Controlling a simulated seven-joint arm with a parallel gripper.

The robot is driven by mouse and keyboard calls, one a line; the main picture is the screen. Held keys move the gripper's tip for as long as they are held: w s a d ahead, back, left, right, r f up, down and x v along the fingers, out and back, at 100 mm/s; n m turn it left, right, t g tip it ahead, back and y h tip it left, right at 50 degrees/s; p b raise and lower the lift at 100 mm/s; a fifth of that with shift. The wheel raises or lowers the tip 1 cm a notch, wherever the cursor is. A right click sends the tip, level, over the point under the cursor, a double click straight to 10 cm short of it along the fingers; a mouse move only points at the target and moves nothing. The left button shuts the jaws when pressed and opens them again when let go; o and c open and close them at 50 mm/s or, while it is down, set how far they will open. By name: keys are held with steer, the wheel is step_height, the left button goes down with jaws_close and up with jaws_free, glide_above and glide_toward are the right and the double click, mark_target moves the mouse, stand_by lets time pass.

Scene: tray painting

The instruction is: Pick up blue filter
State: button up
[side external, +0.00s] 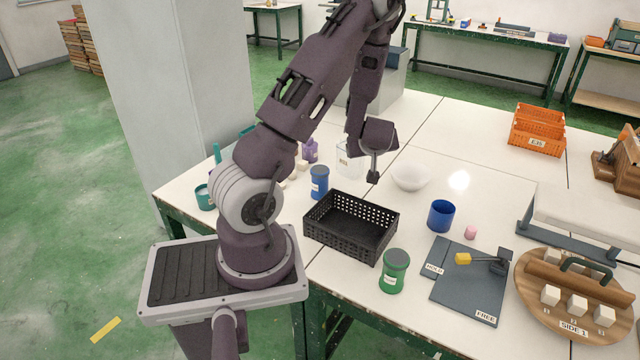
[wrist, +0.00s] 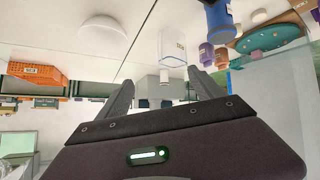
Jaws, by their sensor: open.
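A blue canister with a light label (side external: 319,183) stands upright on the white table, behind the black basket and beside my arm; it looks like the blue filter. In the wrist view a blue canister (wrist: 218,20) shows at the top, right of centre. A second blue thing, an open cup (side external: 441,215), stands farther right. My gripper (side external: 373,176) is above the table, right of the blue canister and apart from it. In the wrist view the fingers of my gripper (wrist: 161,77) are spread with nothing between them.
A black basket (side external: 335,235) stands in front of the canister, with a green canister (side external: 394,272) beside it. A white bottle (side external: 346,160) and white bowl (side external: 411,177) are near my gripper. A purple bottle (side external: 310,151) stands behind the canister.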

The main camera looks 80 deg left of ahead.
mark_target(318, 167)
steer(key=s+a+f+g+y, duration=0.1)
steer(key=s+a, duration=0.1)
steer(key=s, duration=0.1)
steer(key=s+a+f+g+y, duration=0.1)
steer(key=s+a+f, duration=0.1)
steer(key=s+a, duration=0.1)
steer(key=s+a+f+n+g+y, duration=0.1)
steer(key=s+a+y, duration=0.1)
steer(key=s+a, duration=0.1)
steer(key=shift+s+a+f, duration=0.15)
steer(key=shift+s+f, duration=0.05)
steer(key=shift+s, duration=0.35)
steer(key=shift+y, duration=0.3)
steer(key=f, duration=0.6)
steer(key=shift+s+a+f, duration=0.15)
steer(key=shift+s+f, duration=0.05)
steer(key=shift+f, duration=0.2)
steer(key=x, duration=0.5)
steer(key=c, duration=1.6)
